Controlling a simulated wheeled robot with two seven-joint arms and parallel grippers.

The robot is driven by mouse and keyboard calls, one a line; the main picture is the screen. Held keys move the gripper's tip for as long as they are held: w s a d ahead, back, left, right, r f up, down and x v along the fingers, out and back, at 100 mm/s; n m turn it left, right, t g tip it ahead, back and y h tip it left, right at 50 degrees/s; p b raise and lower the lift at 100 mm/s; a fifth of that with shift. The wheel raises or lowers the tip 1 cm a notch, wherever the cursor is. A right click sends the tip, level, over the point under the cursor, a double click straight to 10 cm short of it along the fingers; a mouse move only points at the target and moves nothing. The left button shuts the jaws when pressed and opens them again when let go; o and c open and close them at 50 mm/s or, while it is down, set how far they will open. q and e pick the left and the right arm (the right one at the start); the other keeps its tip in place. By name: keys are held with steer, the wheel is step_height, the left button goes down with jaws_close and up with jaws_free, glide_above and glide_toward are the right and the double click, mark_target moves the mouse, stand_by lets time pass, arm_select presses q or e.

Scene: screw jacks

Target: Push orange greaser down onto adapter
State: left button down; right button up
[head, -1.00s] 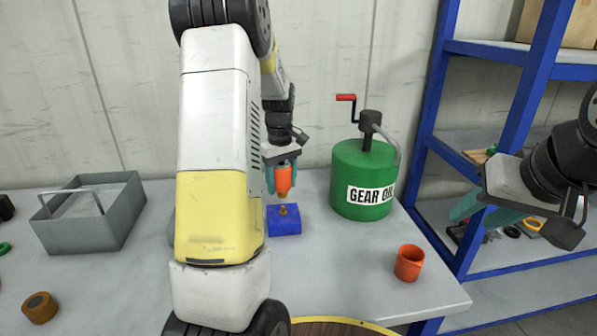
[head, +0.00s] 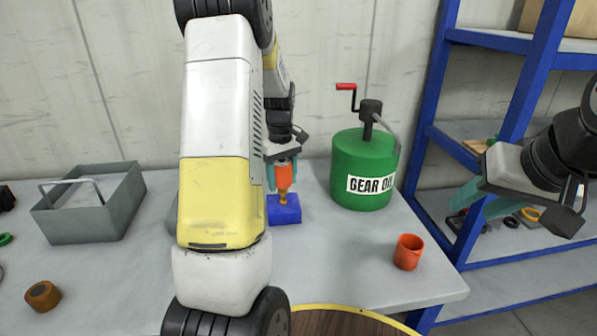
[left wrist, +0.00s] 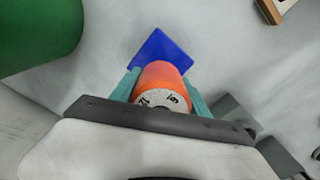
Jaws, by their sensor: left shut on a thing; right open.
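The orange greaser (head: 284,173) is upright in my left gripper (head: 283,182), with its brass tip pointing down. The adapter (head: 283,199) is a small brass piece on top of a blue block (head: 287,212) on the table. The greaser's tip is right at the adapter; I cannot tell whether it is seated. In the left wrist view the teal fingers grip both sides of the greaser (left wrist: 163,82), and it hides the adapter above the blue block (left wrist: 158,47). My right gripper (head: 480,203) is open and empty, in front of the blue shelf.
A green gear oil can (head: 361,172) with a red crank stands right of the blue block. An orange cup (head: 408,252) stands near the table's right edge. A grey bin (head: 92,212) and a brown round piece (head: 42,296) are at left. The blue shelf (head: 490,150) is at right.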

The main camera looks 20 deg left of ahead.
mark_target(282, 162)
arm_select(q)
steer(key=shift+f, duration=0.4)
steer(key=shift+f, duration=0.75)
steer(key=shift+f, duration=0.5)
stand_by(0.9)
steer(key=shift+c, duration=2.3)
jaws_free()
step_height(282, 162, up, 7)
steer(key=shift+s+d+r, duration=0.1)
steer(key=shift+r, duration=0.5)
steer(key=s+d+r+m+t+h, duration=0.1)
steer(key=s+d+r+m+t, duration=0.2)
steer(key=s+d+r+m, duration=0.55)
steer(key=s+d+r+m+t, duration=0.1)
steer(key=s+d+r, duration=0.1)
steer(key=s, duration=0.5)
steer(key=s+d+r+m+t+h, duration=0.1)
steer(key=s+d+r+t, duration=0.1)
steer(key=s, duration=0.6)
steer(key=shift+s+d+r+m, duration=0.15)
steer(key=shift+d+r+m, duration=0.2)
steer(key=shift+r, duration=0.2)
